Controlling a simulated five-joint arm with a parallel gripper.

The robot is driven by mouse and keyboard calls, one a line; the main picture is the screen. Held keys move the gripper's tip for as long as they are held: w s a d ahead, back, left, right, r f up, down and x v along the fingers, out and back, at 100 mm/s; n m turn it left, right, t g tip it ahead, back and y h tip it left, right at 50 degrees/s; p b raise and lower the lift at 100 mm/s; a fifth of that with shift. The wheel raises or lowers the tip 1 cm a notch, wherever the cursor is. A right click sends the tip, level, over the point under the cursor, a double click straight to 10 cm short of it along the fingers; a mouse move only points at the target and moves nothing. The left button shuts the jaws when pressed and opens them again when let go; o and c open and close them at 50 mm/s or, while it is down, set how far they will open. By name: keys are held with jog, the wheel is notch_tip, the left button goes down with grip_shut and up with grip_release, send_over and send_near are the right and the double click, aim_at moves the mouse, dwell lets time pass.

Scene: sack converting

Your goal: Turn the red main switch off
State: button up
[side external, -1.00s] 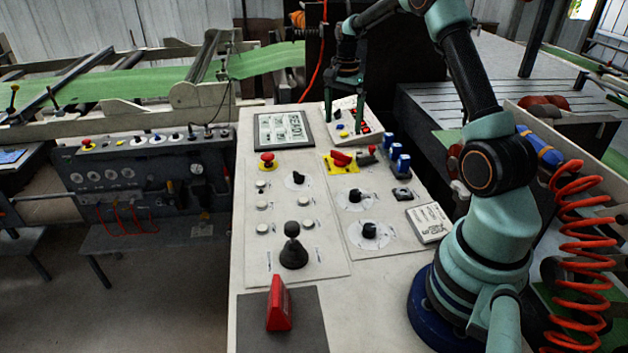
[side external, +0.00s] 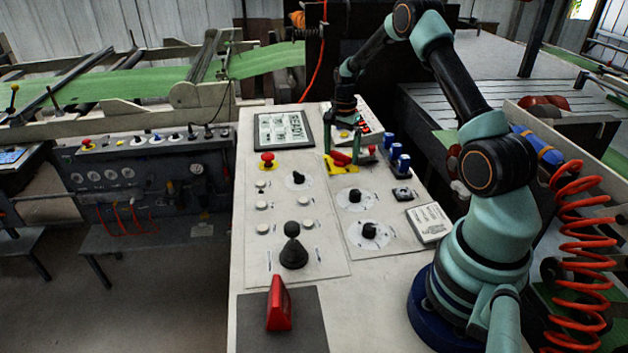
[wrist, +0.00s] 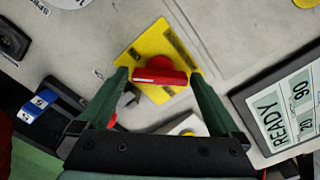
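The red main switch (side external: 340,158) is a red handle on a yellow plate (side external: 348,170) near the back of the control panel. It also shows in the wrist view, where the red handle (wrist: 160,76) lies nearly crosswise in the picture on its yellow plate (wrist: 150,45). My gripper (side external: 342,148) is over the switch, pointing down. In the wrist view my gripper (wrist: 160,73) is open, with one green finger on each side of the handle, close to its ends. I cannot tell whether the fingers touch it.
A READY display (side external: 283,130) and a red emergency button (side external: 267,159) lie left of the switch. Blue-topped switches (side external: 397,155) stand to its right. Black knobs (side external: 355,196) and a black joystick (side external: 293,250) are nearer the front. A red wedge (side external: 279,303) stands on a dark mat.

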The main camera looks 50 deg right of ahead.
jog(key=c, duration=1)
